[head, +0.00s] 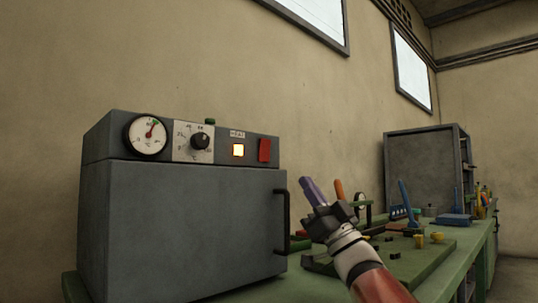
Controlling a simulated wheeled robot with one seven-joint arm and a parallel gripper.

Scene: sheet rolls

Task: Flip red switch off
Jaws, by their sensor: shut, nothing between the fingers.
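The red switch (264,150) is on the upper front panel of a grey oven-like box, at the panel's right end. Just left of it, a square lamp (238,150) under a "HEAT" label glows yellow-white. My gripper (312,192) is right of the box, lower than the switch and apart from it in the picture. It is shut and its purple fingers point up and left. I see nothing held in it. The exact distance in depth from gripper to switch is hard to tell.
The box (190,225) has a round gauge (148,134), a black knob (200,141) and a dark door handle (283,222) near my gripper. A green bench (425,262) with several tools lies behind and right of my arm. A grey cabinet (415,170) stands farther back.

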